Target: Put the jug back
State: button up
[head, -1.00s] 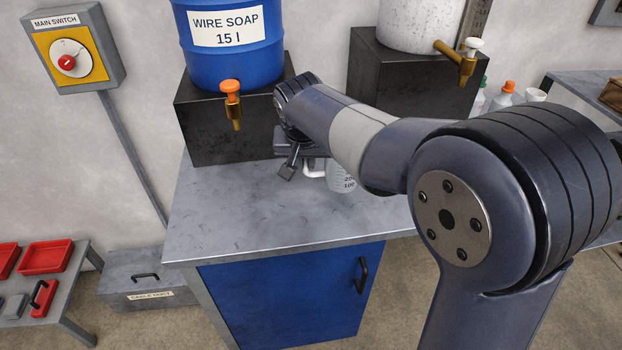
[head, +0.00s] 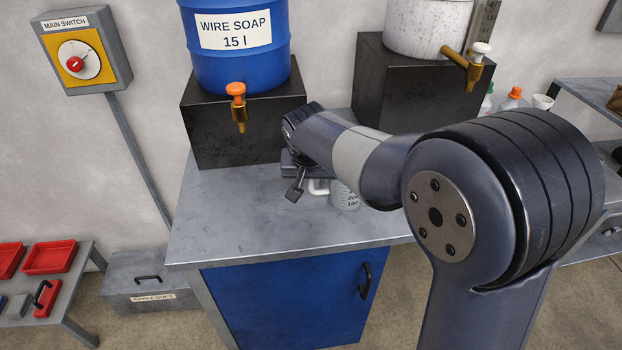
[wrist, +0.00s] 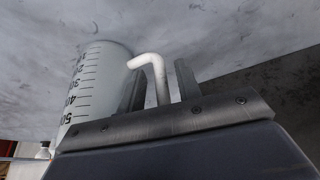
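The jug (head: 345,196) is a pale, see-through measuring jug with dark marks and a white handle (head: 318,187). It is over the grey worktop, partly behind my arm in the head view. Whether its base touches the worktop I cannot tell. My gripper (head: 302,182) is at the jug's handle side. In the wrist view the jug (wrist: 95,85) is at left, and its white handle (wrist: 157,78) lies between the two dark fingers of my gripper (wrist: 160,88). The fingers appear shut on the handle, though their contact is partly hidden.
A blue wire soap barrel (head: 235,60) with an orange tap (head: 237,100) stands on a black block (head: 220,135). A white speckled container (head: 425,30) with a brass tap stands on another block (head: 400,90). The worktop (head: 225,225) is clear at front left.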

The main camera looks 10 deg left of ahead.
jog(key=shift+r, duration=0.1)
jog(key=shift+r, duration=0.25)
jog(key=v, duration=1.1)
jog(key=shift+s+r+p, duration=0.2)
jog(key=shift+r+p, duration=0.05)
jog(key=shift+p, duration=0.15)
